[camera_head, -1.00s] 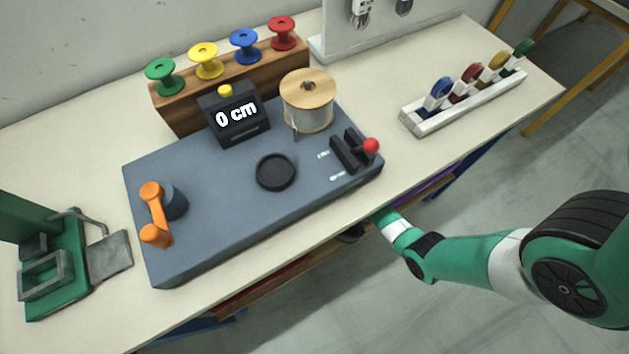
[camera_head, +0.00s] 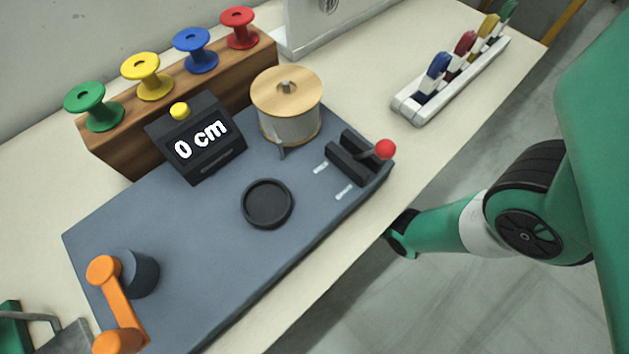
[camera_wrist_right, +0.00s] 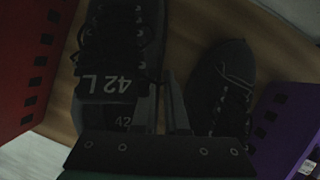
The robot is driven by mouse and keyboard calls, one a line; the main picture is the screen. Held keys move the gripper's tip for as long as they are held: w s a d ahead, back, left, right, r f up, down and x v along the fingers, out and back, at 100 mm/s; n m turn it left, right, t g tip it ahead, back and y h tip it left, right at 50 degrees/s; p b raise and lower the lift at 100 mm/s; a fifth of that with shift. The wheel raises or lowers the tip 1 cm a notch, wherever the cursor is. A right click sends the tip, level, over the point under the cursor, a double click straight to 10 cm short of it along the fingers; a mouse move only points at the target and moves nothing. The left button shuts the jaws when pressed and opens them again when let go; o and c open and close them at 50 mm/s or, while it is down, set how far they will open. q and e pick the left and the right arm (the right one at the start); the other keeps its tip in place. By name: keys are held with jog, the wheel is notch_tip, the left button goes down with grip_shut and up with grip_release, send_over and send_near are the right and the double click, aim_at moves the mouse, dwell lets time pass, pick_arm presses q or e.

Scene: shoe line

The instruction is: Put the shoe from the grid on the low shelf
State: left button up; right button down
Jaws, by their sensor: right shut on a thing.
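In the right wrist view a dark lace-up shoe (camera_wrist_right: 122,45) marked "42 L" lies toe away, with its opening towards my wrist. My right gripper (camera_wrist_right: 167,85) is shut on this shoe at the right side of its opening. A second dark laced shoe (camera_wrist_right: 225,85) stands just to the right on the same wooden board, the low shelf (camera_wrist_right: 190,22). Whether the held shoe rests on the board or hangs slightly above it I cannot tell. In the head view my right arm reaches under the table edge, which hides its gripper. My left gripper is not in view.
On the low shelf a red crate (camera_wrist_right: 35,60) stands left of the shoes and a purple crate (camera_wrist_right: 285,130) right. Above, the table (camera_head: 445,150) carries a grey console (camera_head: 200,255), a rack of coloured spools (camera_head: 110,140) and a white holder (camera_head: 455,90) with coloured tools.

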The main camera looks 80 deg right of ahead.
notch_tip(320, 180, down, 3)
jog(key=shift+w+d+r+b, duration=0.1)
jog(key=shift+b, duration=0.6)
jog(key=shift+r, duration=0.15)
jog(key=shift+f, duration=0.2)
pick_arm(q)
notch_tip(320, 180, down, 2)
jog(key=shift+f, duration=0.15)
pick_arm(e)
jog(key=c, duration=0.9)
grip_release()
jog(key=shift+c, duration=0.2)
jog(key=shift+r, duration=0.2)
jog(key=p+v, duration=1)
jog(key=v, duration=0.1)
jog(key=shift+r, duration=0.4)
jog(key=shift+s+r, duration=0.1)
jog(key=shift+s, duration=0.15)
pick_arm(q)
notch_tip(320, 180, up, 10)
